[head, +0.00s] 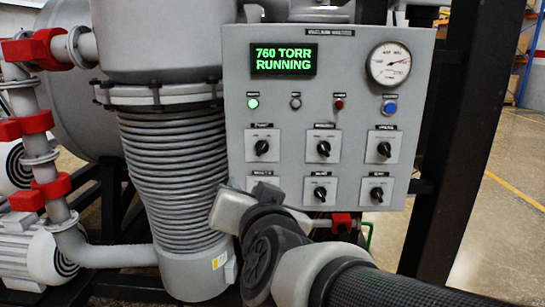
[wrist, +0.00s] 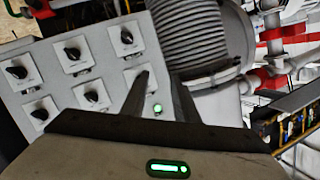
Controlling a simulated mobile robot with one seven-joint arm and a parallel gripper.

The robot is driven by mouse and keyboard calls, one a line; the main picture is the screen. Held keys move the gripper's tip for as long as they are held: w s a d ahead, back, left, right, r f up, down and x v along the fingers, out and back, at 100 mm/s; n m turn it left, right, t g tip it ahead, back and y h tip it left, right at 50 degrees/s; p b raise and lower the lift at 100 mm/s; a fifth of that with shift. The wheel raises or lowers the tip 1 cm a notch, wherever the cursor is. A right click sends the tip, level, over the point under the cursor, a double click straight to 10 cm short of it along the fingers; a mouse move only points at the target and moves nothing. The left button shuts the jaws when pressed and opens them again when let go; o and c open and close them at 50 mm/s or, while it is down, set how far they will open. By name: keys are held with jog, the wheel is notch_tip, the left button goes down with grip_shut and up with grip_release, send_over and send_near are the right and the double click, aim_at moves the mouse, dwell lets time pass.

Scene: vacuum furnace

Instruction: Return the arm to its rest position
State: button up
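My arm (head: 265,255) reaches in from the lower right in the head view and ends in front of the lower left corner of the control panel (head: 235,110). It covers most of the lower left knob there. I cannot make out the fingertips in the head view. In the wrist view my gripper (wrist: 160,76) has its two dark fingers apart with nothing between them. The panel (wrist: 90,75) appears upside down behind the fingers, and its green light (wrist: 157,107) shows through the gap.
The display (head: 284,59) reads 760 TORR RUNNING. A ribbed bellows column (head: 172,165) stands left of the panel, close to my arm. Red-clamped pipes (head: 35,122) are farther left. A black frame post (head: 465,140) rises to the right, with open floor beyond.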

jog(key=s+d+f+n+g+h, duration=0.1)
jog(key=s+d+f+g+h, duration=0.1)
jog(key=s+d+f+g, duration=0.6)
jog(key=s+d+f+n+g+h, duration=0.1)
jog(key=s+d+f+g+h, duration=0.15)
jog(key=s+d, duration=0.65)
notch_tip(320, 180, up, 22)
jog(key=w+d+p, duration=0.1)
jog(key=w+p, duration=0.1)
jog(key=p, duration=2)
jog(key=shift+w+d+t, duration=0.25)
jog(key=shift+d+t, duration=0.15)
jog(key=shift+t, duration=0.05)
jog(key=shift+y, duration=0.25)
